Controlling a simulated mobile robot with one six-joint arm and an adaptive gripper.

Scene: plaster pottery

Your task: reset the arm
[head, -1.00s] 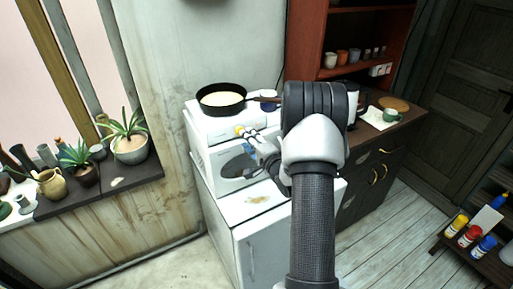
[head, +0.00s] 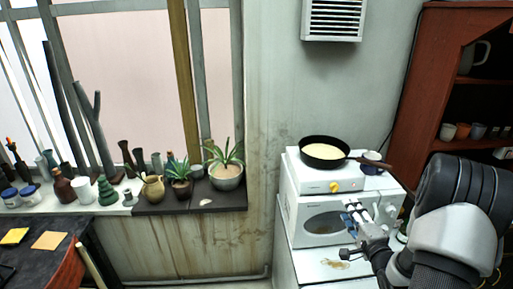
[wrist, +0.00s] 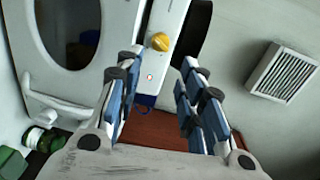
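My arm reaches in from the lower right of the head view. My gripper (head: 354,211) is in front of the white microwave (head: 325,224), below and right of the yellow knob of the hotplate (head: 305,180) on top. In the wrist view my gripper (wrist: 158,78) has its two blue-padded fingers spread, with nothing held between them. The yellow knob (wrist: 160,41) shows beyond the fingertips, apart from them. The microwave's dark oval window (wrist: 70,30) is at the upper left there.
A black pan (head: 322,152) with pale contents sits on the hotplate, its handle pointing right. A white cabinet (head: 325,270) bears the microwave. Potted plants (head: 226,172) and several vessels line the windowsill at left. A red shelf (head: 430,120) stands at right.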

